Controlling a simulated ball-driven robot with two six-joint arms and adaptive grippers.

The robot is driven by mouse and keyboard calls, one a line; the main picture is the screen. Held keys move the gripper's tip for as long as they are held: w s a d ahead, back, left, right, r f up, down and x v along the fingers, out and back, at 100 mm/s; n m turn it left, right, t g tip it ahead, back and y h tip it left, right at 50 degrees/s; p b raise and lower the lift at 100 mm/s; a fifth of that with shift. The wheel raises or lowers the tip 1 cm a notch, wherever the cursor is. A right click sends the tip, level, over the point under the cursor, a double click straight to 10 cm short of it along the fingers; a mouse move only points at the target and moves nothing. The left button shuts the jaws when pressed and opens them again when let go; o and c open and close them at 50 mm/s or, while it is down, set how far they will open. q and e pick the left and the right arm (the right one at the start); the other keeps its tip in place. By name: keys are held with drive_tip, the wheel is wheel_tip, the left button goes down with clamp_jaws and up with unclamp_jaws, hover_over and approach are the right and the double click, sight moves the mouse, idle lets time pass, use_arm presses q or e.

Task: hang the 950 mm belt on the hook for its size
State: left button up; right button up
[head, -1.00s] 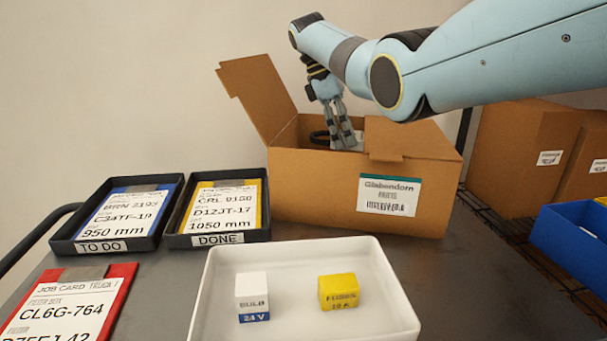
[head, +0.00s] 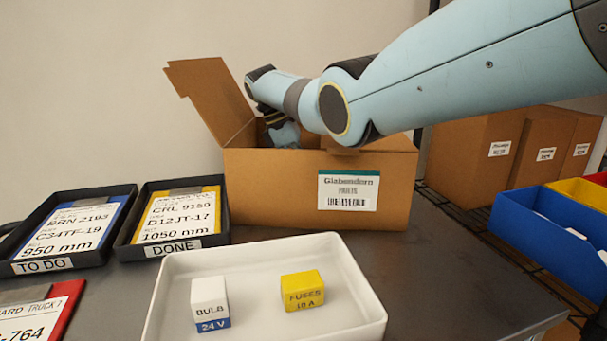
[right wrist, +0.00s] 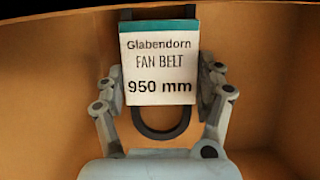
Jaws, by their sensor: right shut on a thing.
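The fan belt (right wrist: 162,133) shows in the right wrist view as a dark loop below its white label card (right wrist: 161,65), which reads Glabendorn fan belt 950 mm. My right gripper (head: 284,134) reaches down into the open cardboard box (head: 265,190) in the head view. In the right wrist view its grey fingers stand on both sides of the card and belt, shut on the belt. The box's front wall and my arm hide the belt in the head view. The hook for its size is not in view, nor is my left gripper.
A white tray (head: 350,322) with a bulb box and a fuses box lies in front. Black TO DO (head: 112,240) and DONE (head: 135,232) trays hold cards at left.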

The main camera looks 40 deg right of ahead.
drive_tip(key=shift+f, duration=0.1)
drive_tip(key=o, duration=1.3)
drive_tip(key=shift+f+b, duration=0.15)
drive_tip(key=shift+b, duration=0.45)
drive_tip(key=v, duration=1.1)
